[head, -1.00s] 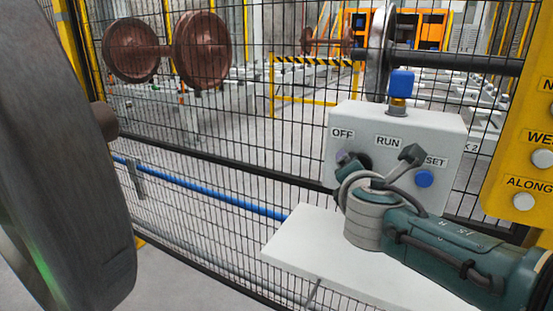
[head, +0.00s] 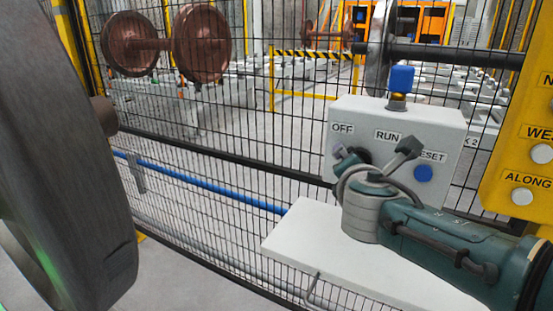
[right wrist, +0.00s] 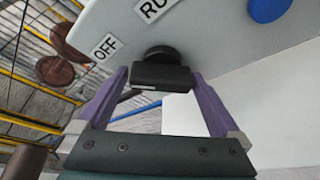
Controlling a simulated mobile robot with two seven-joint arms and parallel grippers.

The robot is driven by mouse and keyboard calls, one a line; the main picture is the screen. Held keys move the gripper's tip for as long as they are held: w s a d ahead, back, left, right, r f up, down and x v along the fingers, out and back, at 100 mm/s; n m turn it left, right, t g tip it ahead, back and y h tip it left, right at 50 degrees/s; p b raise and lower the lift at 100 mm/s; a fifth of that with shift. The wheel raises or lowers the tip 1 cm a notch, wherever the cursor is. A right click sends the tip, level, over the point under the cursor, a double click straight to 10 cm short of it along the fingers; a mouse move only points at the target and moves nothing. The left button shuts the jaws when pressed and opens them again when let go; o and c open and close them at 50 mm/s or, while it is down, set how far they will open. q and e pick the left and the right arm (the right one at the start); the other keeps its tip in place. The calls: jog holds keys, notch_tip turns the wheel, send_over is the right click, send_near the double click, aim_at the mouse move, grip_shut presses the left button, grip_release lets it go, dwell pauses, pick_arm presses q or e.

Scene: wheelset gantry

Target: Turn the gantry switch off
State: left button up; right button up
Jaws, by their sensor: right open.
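The grey switch box (head: 400,112) stands at the fence, labelled OFF (head: 342,128), RUN (head: 388,135) and RESET. The black rotary knob (right wrist: 162,72) is on its front face, below the OFF and RUN labels in the right wrist view. In the head view the knob is mostly hidden by my right gripper (head: 350,157). In the right wrist view my right gripper (right wrist: 159,78) is open, its purple fingers on either side of the knob's grip. I cannot tell whether they touch it or which label the knob points to. My left gripper is not in view.
A blue RESET button (head: 423,173) and a blue-topped fitting (head: 401,80) are on the box. A white shelf (head: 300,240) is below. Mesh fence stands behind, a large dark wheel (head: 60,150) at left, a yellow button panel (head: 510,150) at right.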

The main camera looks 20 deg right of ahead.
jog(key=p+v, duration=0.3)
jog(key=v, duration=0.7)
